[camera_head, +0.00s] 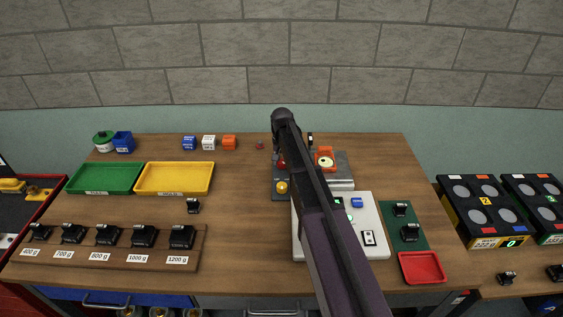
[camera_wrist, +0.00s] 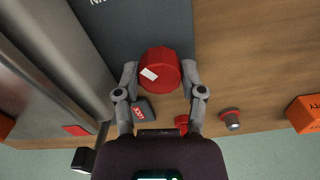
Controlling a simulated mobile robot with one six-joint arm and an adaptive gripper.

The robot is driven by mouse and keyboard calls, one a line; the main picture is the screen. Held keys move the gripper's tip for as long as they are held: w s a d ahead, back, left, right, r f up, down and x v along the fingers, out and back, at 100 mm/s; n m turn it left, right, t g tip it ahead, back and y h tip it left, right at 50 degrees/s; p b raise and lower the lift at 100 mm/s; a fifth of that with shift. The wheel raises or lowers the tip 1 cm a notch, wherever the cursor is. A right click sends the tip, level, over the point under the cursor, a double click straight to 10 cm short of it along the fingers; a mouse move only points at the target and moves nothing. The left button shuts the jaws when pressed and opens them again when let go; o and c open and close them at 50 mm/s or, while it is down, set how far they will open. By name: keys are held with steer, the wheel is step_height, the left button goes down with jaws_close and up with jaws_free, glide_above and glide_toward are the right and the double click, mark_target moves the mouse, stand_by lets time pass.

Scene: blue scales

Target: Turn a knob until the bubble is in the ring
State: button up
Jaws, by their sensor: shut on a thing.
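A round red knob (camera_wrist: 168,62) with a white mark on its face shows in the wrist view. My gripper (camera_wrist: 160,73) is shut on it, with one finger against each side. In the head view, my arm covers most of the knob's area and hides the grip. An orange-framed round bubble level (camera_head: 325,162) sits just right of my arm, on a grey metal block. The bubble and ring are too small to place in it. A yellow round part (camera_head: 282,187) on a dark base shows left of my arm.
A light panel (camera_head: 375,215) with small devices lies under and right of my arm. A red tray (camera_head: 422,267) is at front right. Green (camera_head: 105,178) and yellow (camera_head: 175,178) trays and a rack of black weights (camera_head: 107,235) stand left. The table between is mostly clear.

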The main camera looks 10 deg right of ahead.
steer(key=shift+n, duration=1.3)
steer(key=o, duration=1.1)
steer(key=shift+o, duration=0.2)
